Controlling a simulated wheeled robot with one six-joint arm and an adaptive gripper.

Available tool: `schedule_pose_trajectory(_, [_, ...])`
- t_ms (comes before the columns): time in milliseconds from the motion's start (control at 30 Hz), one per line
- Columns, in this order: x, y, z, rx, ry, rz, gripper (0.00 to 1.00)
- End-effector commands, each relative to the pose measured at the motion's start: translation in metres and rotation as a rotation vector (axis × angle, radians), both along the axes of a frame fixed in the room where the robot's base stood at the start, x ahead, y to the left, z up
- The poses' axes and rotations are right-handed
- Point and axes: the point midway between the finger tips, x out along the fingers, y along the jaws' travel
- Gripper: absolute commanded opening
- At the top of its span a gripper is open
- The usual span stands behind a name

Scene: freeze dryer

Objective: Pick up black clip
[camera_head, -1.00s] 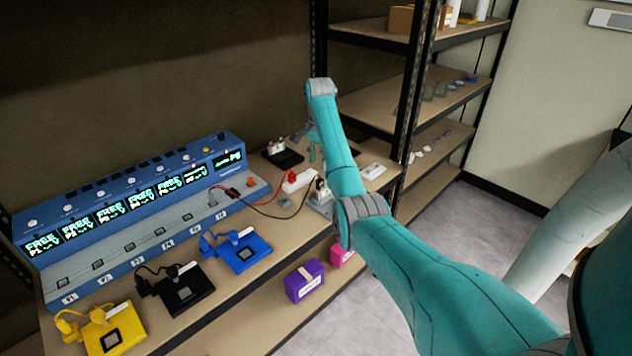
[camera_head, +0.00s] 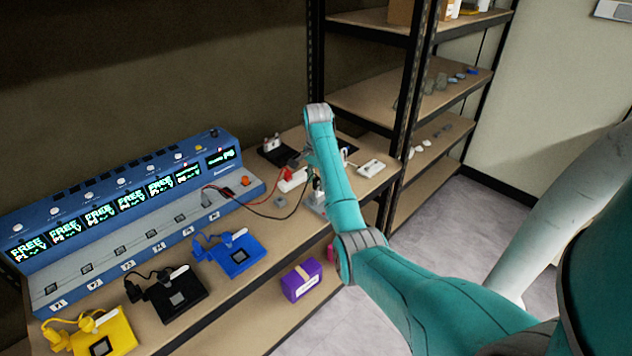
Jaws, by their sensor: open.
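A black lead runs from the blue device across the bench to a small dark piece, which looks like the black clip (camera_head: 317,184), close to my forearm's left edge. A red clip (camera_head: 288,173) on a red lead lies just left of it. My forearm points up and away over the bench, with its wrist (camera_head: 309,157) bending down behind it. My gripper (camera_head: 317,197) is mostly hidden by the forearm, low near the dark piece. I see nothing clearly held, and contact with the clip cannot be told.
The blue device (camera_head: 130,205) with lit screens fills the bench's left back. Yellow (camera_head: 105,338), black (camera_head: 172,296) and blue (camera_head: 236,254) holders stand along the front. A purple box (camera_head: 301,281) sits on the lower shelf. A shelf rack (camera_head: 414,110) stands right behind the arm.

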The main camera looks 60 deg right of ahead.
Motion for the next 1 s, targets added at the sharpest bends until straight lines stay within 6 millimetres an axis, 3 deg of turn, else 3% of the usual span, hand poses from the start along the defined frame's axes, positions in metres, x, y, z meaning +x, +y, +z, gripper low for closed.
schedule_pose_trajectory(133, [0.0,0.0,0.0,0.0,-0.001,0.0,0.48])
schedule_pose_trajectory(333, [0.0,0.0,0.001,0.0,0.0,0.0,0.0])
schedule_pose_trajectory(767, [0.001,-0.001,0.003,-0.001,-0.001,0.001,0.0])
schedule_pose_trajectory(1000, [0.01,-0.01,0.022,-0.003,-0.002,0.004,0.0])
